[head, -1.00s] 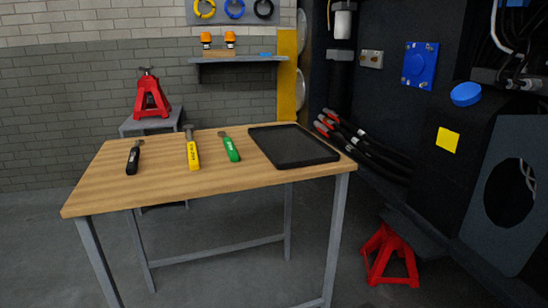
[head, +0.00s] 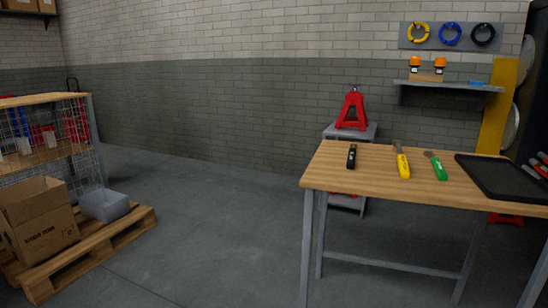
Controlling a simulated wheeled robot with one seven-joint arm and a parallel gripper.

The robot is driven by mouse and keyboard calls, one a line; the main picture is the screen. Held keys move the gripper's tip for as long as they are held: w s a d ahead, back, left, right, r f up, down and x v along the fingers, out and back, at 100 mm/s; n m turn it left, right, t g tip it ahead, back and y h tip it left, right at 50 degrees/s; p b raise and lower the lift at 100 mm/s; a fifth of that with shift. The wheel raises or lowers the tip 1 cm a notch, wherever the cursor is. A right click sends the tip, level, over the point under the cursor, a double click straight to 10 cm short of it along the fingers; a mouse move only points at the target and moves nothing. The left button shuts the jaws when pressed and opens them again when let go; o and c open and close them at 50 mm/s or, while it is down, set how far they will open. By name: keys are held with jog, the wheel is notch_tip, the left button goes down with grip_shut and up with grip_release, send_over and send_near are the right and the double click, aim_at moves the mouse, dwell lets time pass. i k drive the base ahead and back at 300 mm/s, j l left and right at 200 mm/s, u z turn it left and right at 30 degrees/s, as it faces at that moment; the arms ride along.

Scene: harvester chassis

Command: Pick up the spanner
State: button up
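No tool in view can be clearly told as a spanner; the tools are small in the picture. Three handled tools lie apart on the wooden workbench (head: 328,172) at the right of the head view. One has a black handle (head: 352,158), one a yellow handle (head: 403,166) with a metal end pointing away, and one a green handle (head: 438,169) with a short metal end. My gripper is not in view.
A black tray (head: 492,178) lies on the workbench's right side. A red jack stand (head: 352,110) stands on a grey stand (head: 362,133) behind. At left are a pallet (head: 95,252), cardboard box (head: 42,222) and wire-mesh shelf (head: 85,137). The floor between is clear.

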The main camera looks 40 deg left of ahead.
aim_at(350, 163)
jog(key=u, duration=1.15)
